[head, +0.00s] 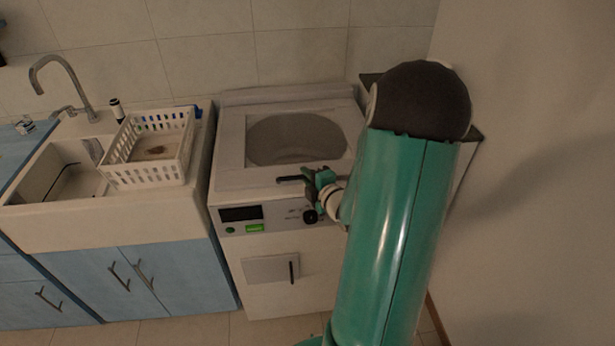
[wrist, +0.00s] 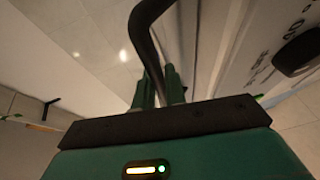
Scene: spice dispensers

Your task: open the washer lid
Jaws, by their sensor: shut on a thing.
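The white washer (head: 255,215) stands in the middle of the head view, with a control panel on its front. Its lid (head: 230,172) is on top, with a large greyish window (head: 296,140); it looks down, though a small gap at its edge would be hard to tell. A dark bar handle (head: 289,179) sits at the lid's front edge. My gripper (head: 313,181) is at the handle's right part and is shut on it. In the wrist view the black curved handle (wrist: 143,30) runs between my two green fingers (wrist: 160,82). My fingertips are partly hidden by the handle.
A sink (head: 50,180) with a faucet (head: 60,75) and a white basket (head: 150,150) is left of the washer. A black knob (wrist: 298,52) is close by in the wrist view. A wall (head: 540,150) stands at the right; a tiled wall is behind.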

